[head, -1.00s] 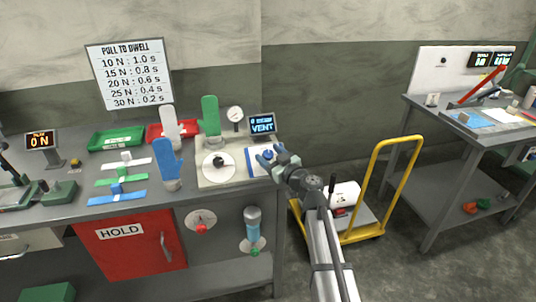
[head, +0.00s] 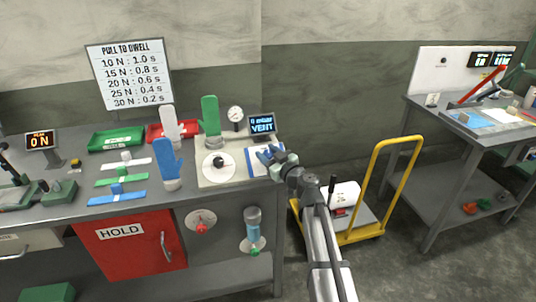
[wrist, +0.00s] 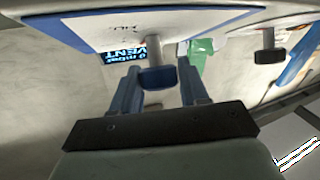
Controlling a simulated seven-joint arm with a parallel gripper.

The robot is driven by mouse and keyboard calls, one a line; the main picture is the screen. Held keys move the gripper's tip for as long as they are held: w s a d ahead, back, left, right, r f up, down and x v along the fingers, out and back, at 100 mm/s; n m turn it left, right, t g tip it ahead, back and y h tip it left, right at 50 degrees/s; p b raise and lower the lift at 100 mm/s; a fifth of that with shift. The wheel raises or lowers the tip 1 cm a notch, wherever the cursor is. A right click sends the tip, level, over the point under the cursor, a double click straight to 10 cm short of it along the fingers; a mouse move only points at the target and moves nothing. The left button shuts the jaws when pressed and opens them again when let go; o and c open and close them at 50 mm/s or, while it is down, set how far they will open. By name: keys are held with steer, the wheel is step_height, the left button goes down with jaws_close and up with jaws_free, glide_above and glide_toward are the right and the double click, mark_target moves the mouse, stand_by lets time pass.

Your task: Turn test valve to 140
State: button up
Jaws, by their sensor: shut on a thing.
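A white plate with a blue border (head: 253,168) lies at the right end of the bench top; it fills the top of the wrist view (wrist: 90,30). A blue knob (wrist: 158,78) on a grey stem stands out from this plate. My gripper (head: 267,155) is over the plate, with its blue fingers (wrist: 160,85) on either side of the knob, shut on it. In the head view my fingers and wrist hide most of the knob and part of the plate's markings. No knob reading is legible.
A small screen reading VENT (head: 261,124) stands just behind the plate. A yellow cart (head: 378,190) is right of the bench.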

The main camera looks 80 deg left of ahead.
steer(key=shift+s+m+t+y, duration=0.15)
steer(key=shift+m+t+y, duration=0.15)
steer(key=shift+m+t, duration=0.45)
steer(key=shift+c, duration=0.2)
steer(key=shift+r+m+t+y, duration=0.1)
steer(key=shift+m+t+y, duration=0.3)
steer(key=shift+m+t, duration=1.95)
steer(key=o, duration=1)
steer(key=shift+c, duration=0.2)
steer(key=d, duration=1.3)
steer(key=shift+d+f, duration=0.3)
steer(key=shift+d, duration=0.1)
